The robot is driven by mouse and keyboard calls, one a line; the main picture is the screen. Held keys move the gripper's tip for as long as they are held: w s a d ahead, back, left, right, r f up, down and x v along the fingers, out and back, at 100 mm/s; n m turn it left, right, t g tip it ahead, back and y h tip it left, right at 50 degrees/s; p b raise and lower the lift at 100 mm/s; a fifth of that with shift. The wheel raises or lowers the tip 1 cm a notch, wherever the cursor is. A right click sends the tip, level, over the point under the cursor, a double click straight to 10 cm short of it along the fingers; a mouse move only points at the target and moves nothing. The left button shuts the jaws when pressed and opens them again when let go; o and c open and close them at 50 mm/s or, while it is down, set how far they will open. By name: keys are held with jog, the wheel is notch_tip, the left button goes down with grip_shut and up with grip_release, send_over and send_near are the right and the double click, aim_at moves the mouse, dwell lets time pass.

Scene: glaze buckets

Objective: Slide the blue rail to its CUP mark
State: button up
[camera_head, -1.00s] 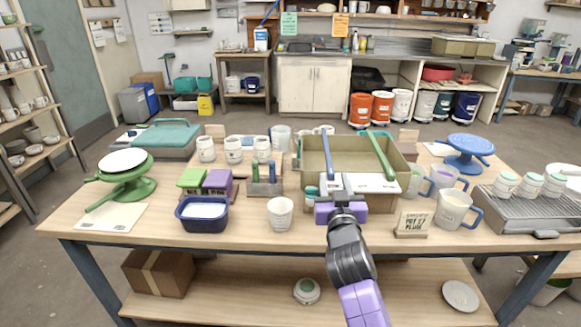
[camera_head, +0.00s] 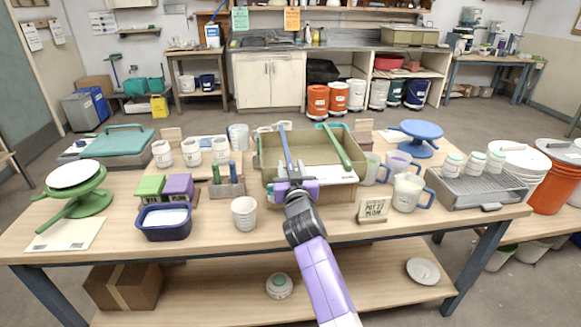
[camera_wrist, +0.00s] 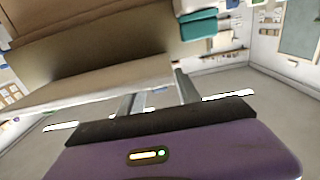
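The blue rail (camera_head: 286,150) lies across the top of an open beige bin (camera_head: 262,184), left of its middle, running front to back. A green rail (camera_head: 337,148) lies across the same bin further right. A white strip (camera_head: 332,173) runs along the bin's front; no CUP mark is legible on it. My gripper (camera_head: 294,179) is at the bin's front edge, by the near end of the blue rail. In the wrist view its two fingers (camera_wrist: 158,95) stand apart, with the bin's underside above them. No rail shows clearly between them.
A white cup (camera_head: 244,214) and a sign block (camera_head: 373,209) stand on the table in front of the bin. A pencil-like holder (camera_head: 227,187) stands left; mugs (camera_head: 407,194) stand right.

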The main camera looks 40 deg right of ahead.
grip_shut()
dwell(1.4)
